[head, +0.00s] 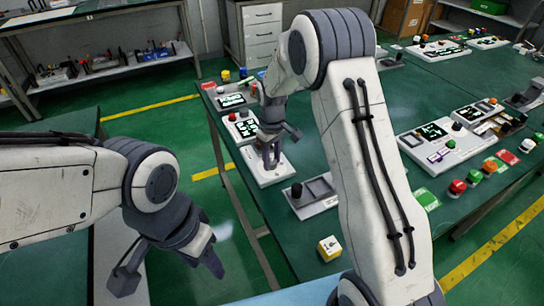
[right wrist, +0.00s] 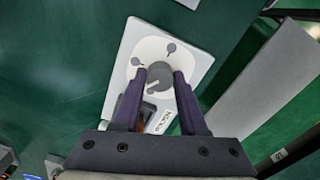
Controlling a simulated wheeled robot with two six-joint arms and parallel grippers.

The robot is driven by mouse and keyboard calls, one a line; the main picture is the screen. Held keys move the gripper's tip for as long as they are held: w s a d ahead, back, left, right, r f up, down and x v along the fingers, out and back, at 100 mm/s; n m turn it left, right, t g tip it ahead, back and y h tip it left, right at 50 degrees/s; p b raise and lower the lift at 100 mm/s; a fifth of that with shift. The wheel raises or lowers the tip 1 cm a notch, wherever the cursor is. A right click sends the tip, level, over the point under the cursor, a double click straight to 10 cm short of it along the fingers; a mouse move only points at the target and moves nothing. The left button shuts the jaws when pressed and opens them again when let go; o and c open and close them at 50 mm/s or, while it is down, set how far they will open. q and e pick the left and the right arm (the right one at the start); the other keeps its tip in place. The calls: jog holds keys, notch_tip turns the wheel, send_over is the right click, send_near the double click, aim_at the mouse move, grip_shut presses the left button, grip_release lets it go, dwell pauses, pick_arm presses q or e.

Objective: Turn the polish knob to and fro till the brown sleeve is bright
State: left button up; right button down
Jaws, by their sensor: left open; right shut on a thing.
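My right gripper (head: 270,150) reaches down over a white panel (head: 281,170) near the table's left edge. Two dark marks sit on the pale disc around the knob. A small brown-orange thing (right wrist: 143,115), perhaps the sleeve, shows below the knob, partly hidden by a finger; I cannot tell its brightness. My left gripper (head: 170,272) is open and empty, left of the table.
A panel with lit display (head: 240,127) stands behind the gripped one. Several coloured buttons and panels (head: 440,140) lie to the right. Green tabletop (head: 300,240) is bare around the cube.

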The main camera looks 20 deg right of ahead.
aim_at(272, 161)
jog(key=m+p, duration=0.2)
jog(key=m, duration=0.3)
jog(key=shift+r+m, duration=0.15)
jog(key=shift+m, duration=0.15)
jog(key=m+p, duration=0.1)
jog(key=m, duration=0.3)
jog(key=shift+w+m, duration=0.15)
jog(key=shift+m, duration=0.15)
jog(key=shift+c, duration=2.2)
grip_release()
notch_tip(272, 161, up, 10)
jog(key=shift+r, duration=0.15)
